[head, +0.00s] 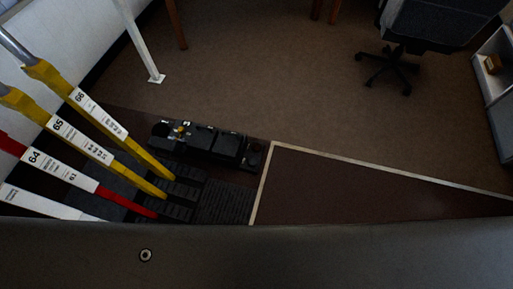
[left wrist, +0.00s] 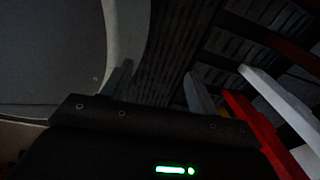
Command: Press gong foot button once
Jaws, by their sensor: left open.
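A low black unit (head: 212,143) lies on the floor behind the lever bases in the head view. It has several dark blocks and a small yellow spot. I cannot tell which part, if any, is the gong foot button. My left gripper (left wrist: 158,87) shows only in the left wrist view; its two grey fingertips are apart with nothing between them. Beyond it are dark ribbed treads, a red lever (left wrist: 255,132) and pale levers to the right. My right gripper is in neither view.
Yellow levers 66 (head: 98,112) and 65 (head: 82,143), red-and-white lever 64 (head: 75,177) and a white lever (head: 40,203) lean at the left. A white post (head: 139,42) stands behind. An office chair (head: 420,25) is at upper right. Brown floor (head: 290,95) between is clear.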

